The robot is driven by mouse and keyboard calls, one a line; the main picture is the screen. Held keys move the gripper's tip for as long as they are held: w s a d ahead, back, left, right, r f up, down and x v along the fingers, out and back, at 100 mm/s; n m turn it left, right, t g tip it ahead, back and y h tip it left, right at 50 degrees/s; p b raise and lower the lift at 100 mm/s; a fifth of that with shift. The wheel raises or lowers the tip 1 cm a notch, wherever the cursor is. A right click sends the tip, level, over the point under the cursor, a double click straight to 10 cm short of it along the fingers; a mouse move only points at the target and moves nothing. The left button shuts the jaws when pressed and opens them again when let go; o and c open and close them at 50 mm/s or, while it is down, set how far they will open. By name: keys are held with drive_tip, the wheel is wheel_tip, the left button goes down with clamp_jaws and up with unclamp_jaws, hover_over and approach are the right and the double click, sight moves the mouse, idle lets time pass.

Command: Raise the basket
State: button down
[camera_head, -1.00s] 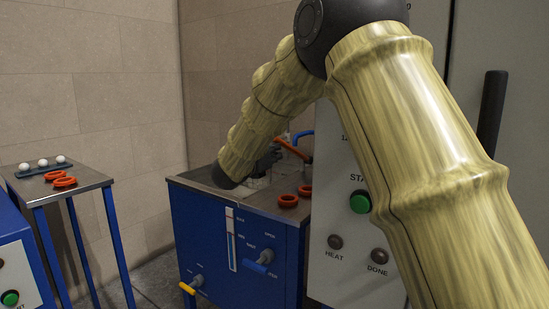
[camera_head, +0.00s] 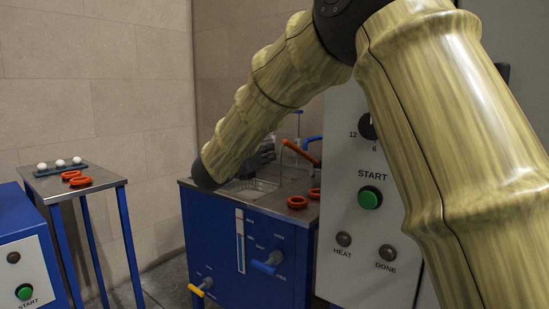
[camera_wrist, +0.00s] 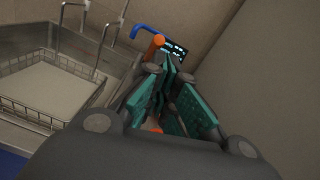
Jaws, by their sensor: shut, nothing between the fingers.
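The wire basket (camera_wrist: 22,107) sits in the open tank of the blue unit (camera_head: 222,232), low on the left of the wrist view. A pale flat surface fills its inside. In the head view part of its mesh (camera_head: 252,186) shows below my gripper (camera_head: 270,153). My gripper is shut and empty. In the wrist view its teal-padded fingers (camera_wrist: 170,68) come together to the right of the basket and apart from it. My forearm hides the tank's left back part in the head view.
An orange lever (camera_head: 300,152) and a blue lever (camera_wrist: 143,30) stand behind the tank. Upright metal rods (camera_wrist: 104,38) rise near the basket. Orange rings (camera_head: 298,202) lie on the tank's top. A grey control panel (camera_head: 350,225) stands close on the right.

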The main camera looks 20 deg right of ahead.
drive_tip(key=w+a+f+m+g+y+p, duration=0.25)
drive_tip(key=f+m+p, duration=0.2)
drive_tip(key=p, duration=1.95)
drive_tip(key=shift+m+g+h, duration=0.45)
drive_tip(key=x, duration=0.3)
drive_tip(key=p+x, duration=0.1)
drive_tip(key=x, duration=0.5)
drive_tip(key=shift+d+r+p, duration=0.1)
drive_tip(key=shift+r+p, duration=0.2)
drive_tip(key=shift+r, duration=0.05)
drive_tip(key=r, duration=0.1)
drive_tip(key=d+r, duration=0.1)
drive_tip(key=r, duration=0.1)
drive_tip(key=shift+w+d+r+p, duration=0.1)
drive_tip(key=shift+w+d+p, duration=0.15)
drive_tip(key=shift+d+p, duration=0.1)
